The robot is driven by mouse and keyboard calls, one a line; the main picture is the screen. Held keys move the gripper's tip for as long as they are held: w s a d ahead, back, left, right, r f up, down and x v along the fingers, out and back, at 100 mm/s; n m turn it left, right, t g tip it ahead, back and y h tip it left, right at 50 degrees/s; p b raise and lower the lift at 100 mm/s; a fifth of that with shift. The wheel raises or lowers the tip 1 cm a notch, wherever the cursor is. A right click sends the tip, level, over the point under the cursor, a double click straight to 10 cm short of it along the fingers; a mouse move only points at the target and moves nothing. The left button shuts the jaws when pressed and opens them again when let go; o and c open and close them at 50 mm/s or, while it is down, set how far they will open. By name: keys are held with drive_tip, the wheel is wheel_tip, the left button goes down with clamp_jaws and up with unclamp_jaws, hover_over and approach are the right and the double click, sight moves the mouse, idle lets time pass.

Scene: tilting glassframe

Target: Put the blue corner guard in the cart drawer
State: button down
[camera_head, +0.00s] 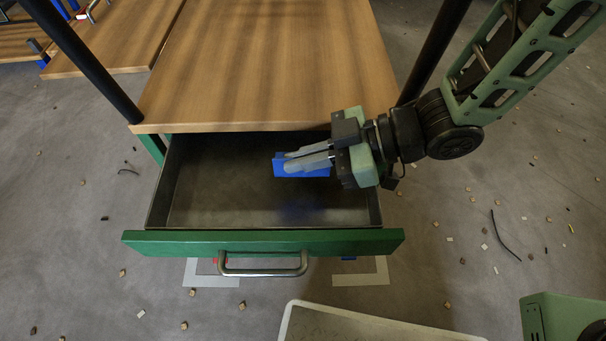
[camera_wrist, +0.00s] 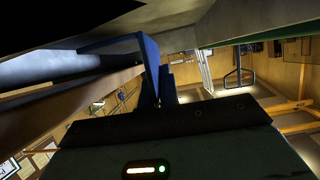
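The blue corner guard (camera_head: 302,170) is between the fingers of my gripper (camera_head: 308,161), over the open cart drawer (camera_head: 200,210). The gripper is shut on it. In the wrist view the corner guard (camera_wrist: 149,62) shows as a blue angled piece at the fingertips (camera_wrist: 157,92). The drawer has a dark grey inside, a green front and a metal handle (camera_head: 262,268), and its visible floor is bare. The guard seems to be held above the drawer floor, but the exact gap cannot be told.
The cart's wooden top (camera_head: 260,70) lies behind the drawer, with black posts (camera_head: 85,60) at its sides. A pale-edged board (camera_head: 360,325) lies in front. Small debris is scattered over the grey floor. The left part of the drawer is free.

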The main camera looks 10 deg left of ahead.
sight(298, 176)
drive_tip(key=shift+f+b, duration=0.75)
drive_tip(key=shift+f, duration=1.2)
drive_tip(key=shift+f, duration=0.2)
drive_tip(key=shift+s+d+f+b, duration=0.15)
drive_tip(key=shift+f+b, duration=0.2)
drive_tip(key=shift+f, duration=0.25)
drive_tip(key=c, duration=1.6)
unclamp_jaws()
drive_tip(key=shift+f, duration=0.1)
drive_tip(key=shift+c, duration=0.2)
drive_tip(key=shift+r, duration=0.5)
drive_tip(key=p+v, duration=0.1)
drive_tip(key=v, duration=0.3)
drive_tip(key=p+v, duration=0.1)
drive_tip(key=v, duration=0.3)
drive_tip(key=p+v, duration=0.2)
drive_tip(key=v, duration=0.2)
drive_tip(key=shift+r, duration=0.35)
